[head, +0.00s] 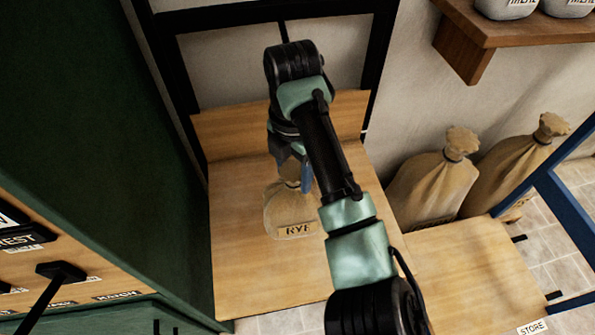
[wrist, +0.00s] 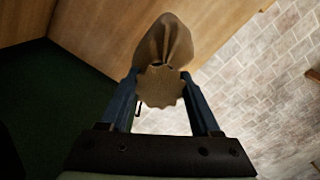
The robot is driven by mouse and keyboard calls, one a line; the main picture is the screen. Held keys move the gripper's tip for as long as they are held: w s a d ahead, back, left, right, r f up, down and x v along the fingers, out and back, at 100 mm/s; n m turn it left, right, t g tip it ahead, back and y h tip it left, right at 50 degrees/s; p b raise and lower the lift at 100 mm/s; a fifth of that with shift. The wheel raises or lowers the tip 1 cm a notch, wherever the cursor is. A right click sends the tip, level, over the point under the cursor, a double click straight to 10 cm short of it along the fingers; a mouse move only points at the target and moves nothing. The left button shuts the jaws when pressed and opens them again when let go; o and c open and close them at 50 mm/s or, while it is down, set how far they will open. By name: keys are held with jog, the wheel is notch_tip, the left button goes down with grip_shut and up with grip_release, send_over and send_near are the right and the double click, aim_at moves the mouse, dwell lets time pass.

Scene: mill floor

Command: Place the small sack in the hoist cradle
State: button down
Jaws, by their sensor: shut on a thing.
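A small tan sack (head: 290,215) with a RYE label hangs upright below my gripper (head: 291,172). In the wrist view, both blue fingers (wrist: 162,98) are closed on the gathered neck of the sack (wrist: 163,40). In the head view the sack is in front of a pale wooden surface (head: 245,275) with a low backboard. I cannot tell whether its bottom touches that surface. Nothing in view is clearly marked as the hoist cradle.
A dark green panel (head: 110,110) stands close on the left, with a labelled board and lever below. Two big tied sacks (head: 432,182) stand at right. A wooden shelf (head: 465,42) juts out at top right. A blue frame (head: 565,212) and a STORE label (head: 532,327) are at right.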

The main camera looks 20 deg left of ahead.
aim_at(294, 201)
jog(key=shift+w+f, duration=0.1)
jog(key=shift+f, duration=3.25)
jog(key=shift+c, duration=0.5)
grip_release()
jog(key=shift+f, duration=0.2)
